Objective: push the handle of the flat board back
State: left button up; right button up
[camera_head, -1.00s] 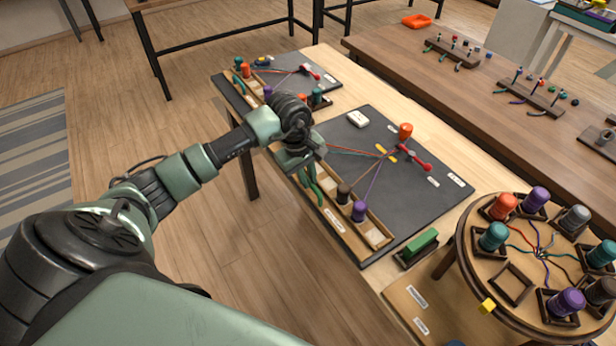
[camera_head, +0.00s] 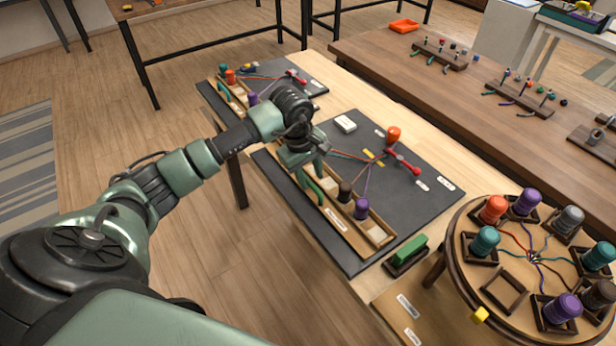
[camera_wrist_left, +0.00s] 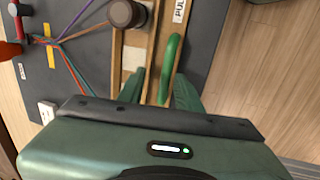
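The flat board (camera_head: 335,140) is a dark grey slab on the light wood table. A wooden tray (camera_head: 388,238) runs along its near left edge. The green loop handle (camera_head: 313,190) is on the tray's outer side; it also shows in the left wrist view (camera_wrist_left: 173,62). My left gripper (camera_head: 308,172) is low over the tray, its fingers apart, with the handle between them in the left wrist view (camera_wrist_left: 158,95). The right finger is close against the handle; contact cannot be told. My right gripper is not in view.
A brown bobbin (camera_head: 345,190) and a purple bobbin (camera_head: 361,209) stand in the tray, with cords to a red bar (camera_head: 405,163). A round stand (camera_head: 480,290) with several bobbins is at right. A green block (camera_head: 408,251) is nearby.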

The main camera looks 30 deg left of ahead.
pick_arm(q)
jog(key=shift+s, duration=0.1)
jog(key=shift+a+r, duration=0.1)
jog(key=shift+r, duration=0.2)
jog(key=b+v, duration=0.1)
jog(key=v, duration=0.6)
jog(key=shift+d, duration=0.2)
